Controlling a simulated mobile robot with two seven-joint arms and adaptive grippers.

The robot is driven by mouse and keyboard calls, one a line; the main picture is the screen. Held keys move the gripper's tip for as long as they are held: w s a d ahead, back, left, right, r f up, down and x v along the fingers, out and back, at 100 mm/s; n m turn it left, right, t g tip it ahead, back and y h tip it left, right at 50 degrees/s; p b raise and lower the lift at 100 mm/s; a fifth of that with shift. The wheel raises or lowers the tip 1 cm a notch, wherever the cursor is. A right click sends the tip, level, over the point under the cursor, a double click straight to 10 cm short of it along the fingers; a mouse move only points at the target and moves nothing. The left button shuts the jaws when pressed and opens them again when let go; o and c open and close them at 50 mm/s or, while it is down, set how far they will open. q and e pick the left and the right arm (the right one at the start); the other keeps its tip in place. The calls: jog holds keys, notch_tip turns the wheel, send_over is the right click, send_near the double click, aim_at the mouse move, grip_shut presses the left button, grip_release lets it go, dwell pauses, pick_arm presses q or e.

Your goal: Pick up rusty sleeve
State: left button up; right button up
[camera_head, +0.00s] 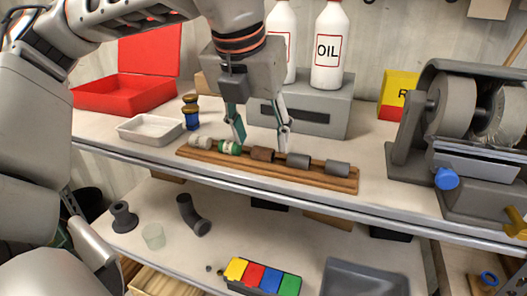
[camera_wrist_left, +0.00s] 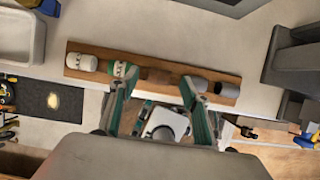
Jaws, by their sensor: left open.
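The rusty sleeve (camera_head: 262,153) is a brown cylinder in the middle of a row on a wooden board (camera_head: 322,180) on the shelf. It also shows in the left wrist view (camera_wrist_left: 157,75), between the fingertips in that picture. My left gripper (camera_head: 260,143) is open and points down at the row. One finger is by the green-and-white sleeve (camera_head: 229,148), the other by a dark grey sleeve (camera_head: 298,160). I cannot tell whether the fingers touch anything. My right gripper is not in view.
A whitish sleeve (camera_head: 200,142) and another grey sleeve (camera_head: 337,168) lie at the row's ends. Behind stands a grey box (camera_head: 325,112) with oil bottles (camera_head: 330,50). A bench grinder (camera_head: 455,120) is right; a white tray (camera_head: 150,131) and red box (camera_head: 112,97) are left.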

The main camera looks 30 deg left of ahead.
pick_arm(q)
jog(key=shift+w+f, duration=0.3)
jog(key=shift+f, duration=0.3)
jog(key=shift+w+a+f, duration=0.1)
jog(key=shift+w+f, duration=0.1)
jog(key=shift+f, duration=0.3)
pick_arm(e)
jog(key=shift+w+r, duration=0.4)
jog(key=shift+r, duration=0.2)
pick_arm(q)
jog(key=c, duration=1.2)
jog(key=shift+c, duration=0.4)
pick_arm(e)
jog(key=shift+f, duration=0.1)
pick_arm(q)
jog(key=shift+r, duration=0.1)
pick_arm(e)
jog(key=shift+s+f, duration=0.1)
